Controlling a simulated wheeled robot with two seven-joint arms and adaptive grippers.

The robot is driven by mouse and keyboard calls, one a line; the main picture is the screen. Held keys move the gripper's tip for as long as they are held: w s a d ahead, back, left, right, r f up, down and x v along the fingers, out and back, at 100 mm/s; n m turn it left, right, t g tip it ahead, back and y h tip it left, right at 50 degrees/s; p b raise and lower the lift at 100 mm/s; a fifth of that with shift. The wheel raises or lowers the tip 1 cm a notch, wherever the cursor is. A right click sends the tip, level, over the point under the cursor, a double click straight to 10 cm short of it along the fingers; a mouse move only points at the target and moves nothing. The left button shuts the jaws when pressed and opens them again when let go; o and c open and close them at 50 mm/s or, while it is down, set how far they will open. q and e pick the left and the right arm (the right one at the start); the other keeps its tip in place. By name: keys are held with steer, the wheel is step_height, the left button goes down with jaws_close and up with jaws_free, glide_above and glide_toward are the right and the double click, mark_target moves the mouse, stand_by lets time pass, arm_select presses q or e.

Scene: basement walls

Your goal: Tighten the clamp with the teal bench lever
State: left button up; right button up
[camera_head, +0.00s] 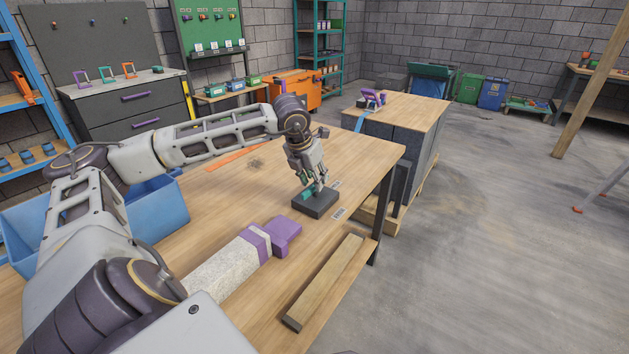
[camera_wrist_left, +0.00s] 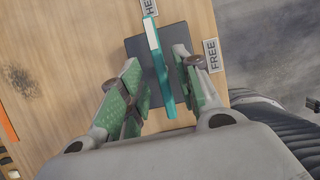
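The teal bench lever (camera_wrist_left: 157,60) stands up from a dark square base (camera_head: 318,204) on the wooden workbench (camera_head: 225,200). My left gripper (camera_head: 313,183) is down over the base, with the lever between its fingers. In the left wrist view, the green-padded fingers (camera_wrist_left: 160,72) stand apart on either side of the lever, with gaps visible. Labels lie beside the base; one reads FREE (camera_wrist_left: 211,56), the other (camera_wrist_left: 149,7) is cut off at HE. A purple clamp-like piece (camera_head: 283,232) sits around the end of a pale speckled block nearer me. My right gripper is not in view.
A blue bin (camera_head: 165,205) stands at the left. A wooden beam (camera_head: 325,280) lies along the bench's right side. Beyond the bench, a wood-topped stack (camera_head: 410,113) carries a purple device (camera_head: 372,98) with a blue strap. The floor at the right is mostly clear.

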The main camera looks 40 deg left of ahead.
arm_select(q)
steer(key=v, duration=1)
steer(key=shift+r, duration=0.15)
stand_by(0.4)
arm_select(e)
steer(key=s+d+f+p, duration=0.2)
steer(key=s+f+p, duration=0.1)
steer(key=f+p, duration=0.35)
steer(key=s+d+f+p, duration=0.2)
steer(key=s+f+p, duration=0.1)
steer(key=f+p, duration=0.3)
arm_select(q)
step_height(320, 180, up, 22)
steer(key=p, duration=0.9)
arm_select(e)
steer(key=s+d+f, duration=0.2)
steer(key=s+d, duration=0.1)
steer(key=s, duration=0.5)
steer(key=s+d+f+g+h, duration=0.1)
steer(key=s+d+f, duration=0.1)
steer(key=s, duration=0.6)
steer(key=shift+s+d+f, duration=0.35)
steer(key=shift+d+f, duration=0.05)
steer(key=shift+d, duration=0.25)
